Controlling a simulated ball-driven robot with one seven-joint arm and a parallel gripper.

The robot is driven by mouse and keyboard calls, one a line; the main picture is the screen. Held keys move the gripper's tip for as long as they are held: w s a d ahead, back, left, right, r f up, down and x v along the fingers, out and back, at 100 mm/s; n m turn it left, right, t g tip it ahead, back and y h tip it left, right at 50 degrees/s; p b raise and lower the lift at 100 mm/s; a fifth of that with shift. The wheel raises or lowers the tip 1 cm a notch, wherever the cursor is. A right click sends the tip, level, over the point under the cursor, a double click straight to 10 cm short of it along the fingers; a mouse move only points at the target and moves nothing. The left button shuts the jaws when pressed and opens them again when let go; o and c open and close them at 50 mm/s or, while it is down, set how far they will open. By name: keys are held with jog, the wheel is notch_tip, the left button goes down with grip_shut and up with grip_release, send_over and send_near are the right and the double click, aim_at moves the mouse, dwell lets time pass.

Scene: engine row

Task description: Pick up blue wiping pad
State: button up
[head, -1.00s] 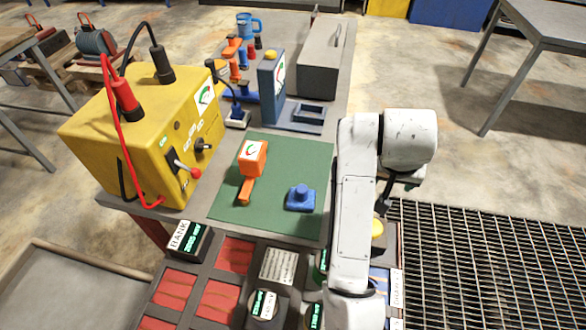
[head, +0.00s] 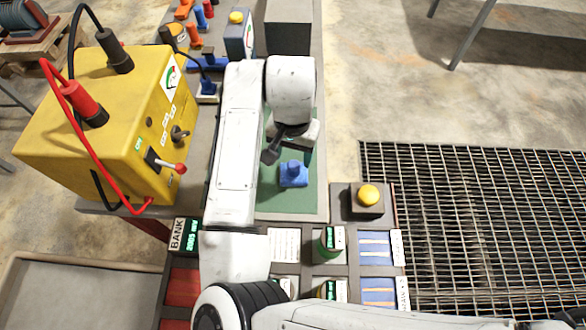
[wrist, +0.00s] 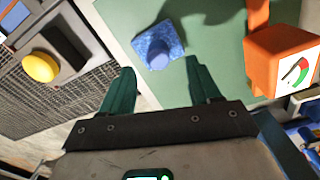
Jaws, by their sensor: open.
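The blue wiping pad (head: 293,175) lies on the green mat (head: 288,204), with a small knob-like grip on its top. It also shows in the wrist view (wrist: 165,47), ahead of my gripper's fingers and nearer the right finger. My gripper (wrist: 157,82) is open, with two green fingers apart and nothing between them. In the head view my arm hangs over the mat, with its wrist just behind the pad. The fingers are mostly hidden there.
An orange tool with a gauge (wrist: 283,60) stands on the mat close by the pad. A yellow button on a dark box (head: 367,197) is at the right edge. A yellow machine with cables (head: 110,115) stands at left. A floor grating (head: 480,230) lies to the right.

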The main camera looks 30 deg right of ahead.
aim_at(294, 165)
jog(key=shift+s+f+p, duration=0.15)
jog(key=shift+f+p, duration=0.55)
jog(key=shift+f, duration=2.05)
jog(key=c, duration=1.1)
jog(key=shift+r, duration=0.1)
jog(key=shift+r+b, duration=0.3)
jog(key=shift+r, duration=0.2)
jog(key=s+d+r+b, duration=0.1)
jog(key=s+d+r, duration=0.7)
jog(key=r, duration=0.3)
jog(key=shift+s+d, duration=0.25)
jog(key=shift+s, duration=0.35)
jog(key=shift+s+d+r, duration=0.45)
jog(key=shift+s+d, duration=0.1)
